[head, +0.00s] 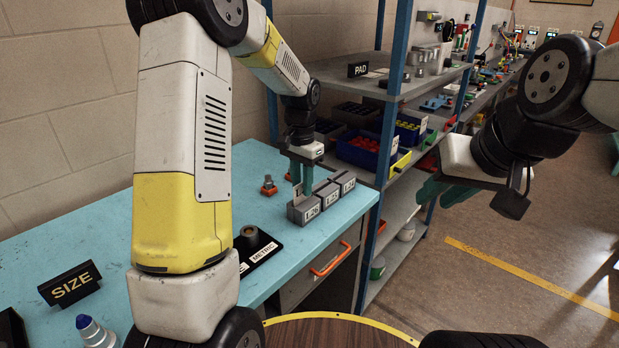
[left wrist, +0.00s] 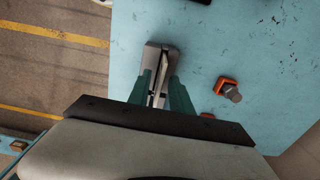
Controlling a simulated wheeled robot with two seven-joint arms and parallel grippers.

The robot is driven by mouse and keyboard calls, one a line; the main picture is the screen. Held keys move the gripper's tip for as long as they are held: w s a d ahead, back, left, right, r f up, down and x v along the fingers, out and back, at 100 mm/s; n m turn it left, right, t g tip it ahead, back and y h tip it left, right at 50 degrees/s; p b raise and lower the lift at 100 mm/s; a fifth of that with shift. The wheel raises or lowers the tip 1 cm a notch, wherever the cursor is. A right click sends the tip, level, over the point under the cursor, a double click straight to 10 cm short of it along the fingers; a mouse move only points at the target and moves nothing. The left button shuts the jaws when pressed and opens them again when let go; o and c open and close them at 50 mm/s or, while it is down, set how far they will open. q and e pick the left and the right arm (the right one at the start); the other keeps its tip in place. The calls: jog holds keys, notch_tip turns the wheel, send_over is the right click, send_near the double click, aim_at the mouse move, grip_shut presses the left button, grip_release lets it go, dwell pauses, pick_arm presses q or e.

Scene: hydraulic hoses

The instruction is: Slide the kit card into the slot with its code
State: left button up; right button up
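My left gripper (head: 302,178) points down over the row of grey slot blocks on the blue bench. The kit card (head: 298,190) is a thin pale upright plate at its fingertips, above the nearest block (head: 304,210). The left wrist view shows the card (left wrist: 159,72) edge-on between the two teal fingers (left wrist: 160,88), over a grey block. The middle block (head: 329,197) and the far block (head: 346,182) have white code labels too small to read surely. The card's code is mostly hidden. My right gripper (head: 437,195) is open and empty, out over the floor.
An orange-and-grey fitting (head: 268,186) stands left of the blocks. A black METRIC stand (head: 258,246) and a SIZE sign (head: 70,284) are nearer on the bench. Shelving (head: 392,90) with bins rises just beyond the bench's right end.

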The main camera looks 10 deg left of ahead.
pick_arm(q)
notch_tip(320, 180, up, 12)
jog(key=f, duration=0.1)
jog(key=s+a+r+n+t+h, duration=0.1)
jog(key=s+r+t, duration=0.1)
jog(key=s+r, duration=0.3)
jog(key=s+a+r+n+t, duration=0.1)
jog(key=s+r+n, duration=0.1)
jog(key=s, duration=0.5)
jog(key=s+f+n+t+h, duration=0.1)
jog(key=s+n+t, duration=0.2)
jog(key=s, duration=1)
jog(key=shift+a+f, duration=0.2)
jog(key=shift+f, duration=0.2)
